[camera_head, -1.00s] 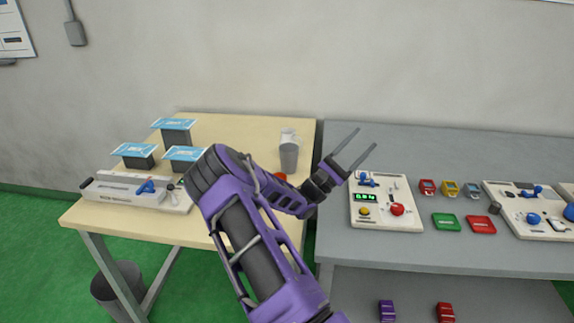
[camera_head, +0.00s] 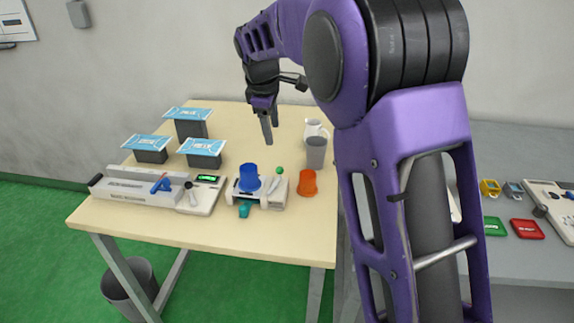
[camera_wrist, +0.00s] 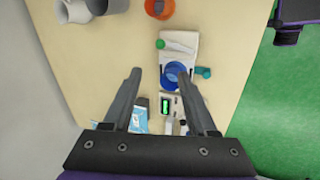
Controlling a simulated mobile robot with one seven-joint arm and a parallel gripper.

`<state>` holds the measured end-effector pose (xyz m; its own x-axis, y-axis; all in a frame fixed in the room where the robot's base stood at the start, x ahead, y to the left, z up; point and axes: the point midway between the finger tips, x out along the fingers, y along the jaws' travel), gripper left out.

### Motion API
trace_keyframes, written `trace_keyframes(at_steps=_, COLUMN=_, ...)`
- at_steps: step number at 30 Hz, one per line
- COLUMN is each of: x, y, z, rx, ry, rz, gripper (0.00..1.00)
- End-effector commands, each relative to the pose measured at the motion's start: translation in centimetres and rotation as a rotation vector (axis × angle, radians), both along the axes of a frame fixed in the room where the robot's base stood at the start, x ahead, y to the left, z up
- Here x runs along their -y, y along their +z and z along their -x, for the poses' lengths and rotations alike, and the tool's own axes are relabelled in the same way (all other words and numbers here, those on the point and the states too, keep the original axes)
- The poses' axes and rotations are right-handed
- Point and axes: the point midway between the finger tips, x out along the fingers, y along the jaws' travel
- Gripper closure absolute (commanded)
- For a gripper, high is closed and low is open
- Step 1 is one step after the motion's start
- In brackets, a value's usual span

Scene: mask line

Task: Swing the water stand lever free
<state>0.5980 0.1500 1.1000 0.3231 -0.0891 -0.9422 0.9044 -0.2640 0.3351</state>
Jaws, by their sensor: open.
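The white water stand (camera_head: 276,199) is on the beige table, with a blue cup (camera_head: 249,177) on it. A pale lever with a green ball knob (camera_head: 279,170) is beside the cup, and a teal part (camera_head: 244,211) sticks out at the front. In the wrist view the stand (camera_wrist: 194,44), blue cup (camera_wrist: 174,75), green knob (camera_wrist: 160,44) and teal part (camera_wrist: 204,72) all show. My gripper (camera_head: 268,130) points down above the table, behind the stand in the head view. It is open and empty; its fingers (camera_wrist: 160,76) appear apart in the wrist view.
An orange cup (camera_head: 307,184) stands right of the stand, with a grey cup (camera_head: 316,153) and white jug (camera_head: 313,129) behind. A long white device (camera_head: 140,188) and a unit with a green display (camera_head: 207,180) are left. Blue-topped boxes (camera_head: 203,148) stand behind them.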

Motion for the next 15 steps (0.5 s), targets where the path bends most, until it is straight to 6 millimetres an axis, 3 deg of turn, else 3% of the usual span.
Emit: trace_keyframes(at_steps=15, x=1.3, y=-10.7, z=-3.4, rx=-0.007, ry=-0.006, rz=0.005, gripper=0.42)
